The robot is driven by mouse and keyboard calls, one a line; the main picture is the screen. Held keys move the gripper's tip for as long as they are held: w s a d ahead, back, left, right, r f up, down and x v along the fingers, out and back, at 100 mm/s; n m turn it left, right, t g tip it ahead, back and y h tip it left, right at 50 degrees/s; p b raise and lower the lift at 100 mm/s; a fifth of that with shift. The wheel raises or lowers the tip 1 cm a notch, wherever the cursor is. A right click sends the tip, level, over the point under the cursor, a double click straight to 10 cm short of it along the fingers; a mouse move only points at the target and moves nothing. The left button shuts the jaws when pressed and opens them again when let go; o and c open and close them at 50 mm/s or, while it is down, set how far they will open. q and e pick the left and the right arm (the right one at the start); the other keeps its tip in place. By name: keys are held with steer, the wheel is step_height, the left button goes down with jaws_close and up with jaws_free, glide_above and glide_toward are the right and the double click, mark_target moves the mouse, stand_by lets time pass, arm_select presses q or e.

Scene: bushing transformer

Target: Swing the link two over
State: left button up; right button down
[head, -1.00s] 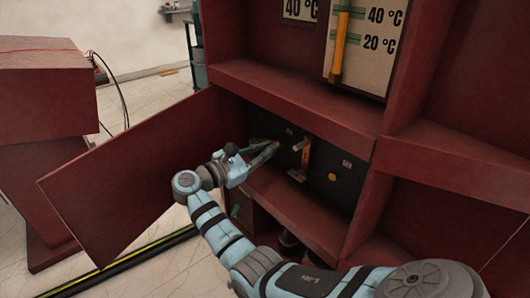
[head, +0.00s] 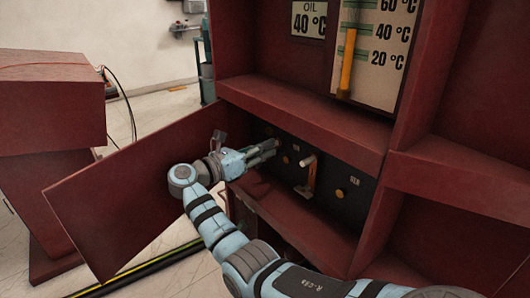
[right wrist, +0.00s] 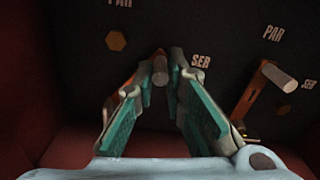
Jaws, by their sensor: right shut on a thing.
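In the right wrist view my right gripper (right wrist: 163,62) is shut on the grey round handle (right wrist: 161,76) of an orange link (right wrist: 124,103), partly hidden behind the fingers. A second orange link (right wrist: 252,93) with a pale grey handle (right wrist: 279,77) stands to the right, apart from the gripper. In the head view my right gripper (head: 273,147) reaches into the cabinet's lower bay, left of that second link (head: 311,178). The held link is hidden there by the gripper. My left gripper is not in view.
The links sit on a dark panel (right wrist: 225,30) marked PAR and SER, with orange hexagonal studs (right wrist: 116,41). A red shelf edge (head: 300,120) lies above the bay, and an open red door (head: 130,195) stands at the left. A thermometer board (head: 372,50) is above.

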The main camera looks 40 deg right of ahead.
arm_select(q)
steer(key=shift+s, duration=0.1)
arm_select(e)
steer(key=c, duration=1.7)
jaws_free()
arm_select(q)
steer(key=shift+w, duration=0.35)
arm_select(e)
steer(key=shift+o, duration=0.3)
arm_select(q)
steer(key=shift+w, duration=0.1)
